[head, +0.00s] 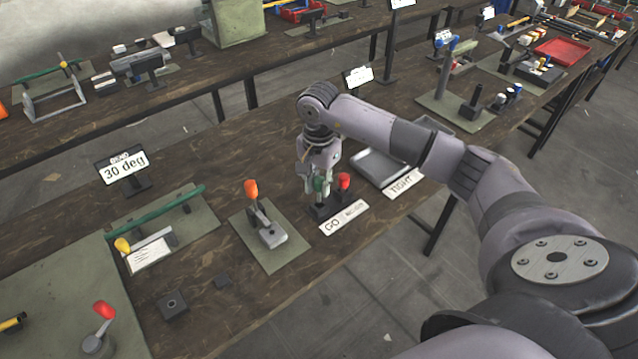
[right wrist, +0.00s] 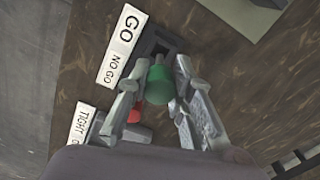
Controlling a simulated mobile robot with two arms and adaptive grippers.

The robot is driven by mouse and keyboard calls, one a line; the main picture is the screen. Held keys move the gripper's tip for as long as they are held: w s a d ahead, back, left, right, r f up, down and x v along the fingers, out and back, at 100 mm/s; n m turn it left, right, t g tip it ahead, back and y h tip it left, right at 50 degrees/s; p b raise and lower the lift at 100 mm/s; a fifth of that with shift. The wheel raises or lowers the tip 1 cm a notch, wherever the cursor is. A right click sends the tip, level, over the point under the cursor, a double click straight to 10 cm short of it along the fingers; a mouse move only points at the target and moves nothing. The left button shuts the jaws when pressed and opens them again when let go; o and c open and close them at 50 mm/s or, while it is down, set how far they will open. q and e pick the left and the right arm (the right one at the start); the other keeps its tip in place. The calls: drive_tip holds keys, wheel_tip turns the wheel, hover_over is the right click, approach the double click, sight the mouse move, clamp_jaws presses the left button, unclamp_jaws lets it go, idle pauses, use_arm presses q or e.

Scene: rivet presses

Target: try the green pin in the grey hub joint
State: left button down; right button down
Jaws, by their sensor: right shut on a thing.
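My right gripper (head: 319,182) is shut on the green pin (head: 320,186), just above the black GO/NO GO rack (head: 325,211). In the right wrist view the green pin (right wrist: 158,88) sits between the two fingers (right wrist: 156,78), by a square opening in the dark rack (right wrist: 160,40). Whether its tip is still inside the rack I cannot tell. A red pin (head: 344,181) stands beside it. A grey clamp-like joint with an orange handle (head: 268,234) lies on a green plate left of the rack. Whether this is the grey hub joint I cannot tell. My left gripper is out of view.
A grey tray (head: 383,168) with a TIGHT label (head: 402,184) lies right of the rack. A "30 deg" sign (head: 125,168), a green bar (head: 163,213) and a red-knobbed grey lever (head: 97,340) are to the left. Small dark blocks (head: 173,305) lie near the front edge.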

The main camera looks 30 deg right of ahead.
sight(319, 202)
drive_tip(key=shift+b, duration=0.45)
idle(0.9)
drive_tip(key=shift+f+b, duration=1.8)
drive_tip(key=shift+f, duration=0.2)
drive_tip(key=c, duration=1.3)
unclamp_jaws()
drive_tip(key=shift+c, duration=0.2)
drive_tip(key=shift+r, duration=0.25)
wheel_tip(319, 202, up, 12)
drive_tip(key=shift+f, duration=0.15)
drive_tip(key=shift+f, duration=0.1)
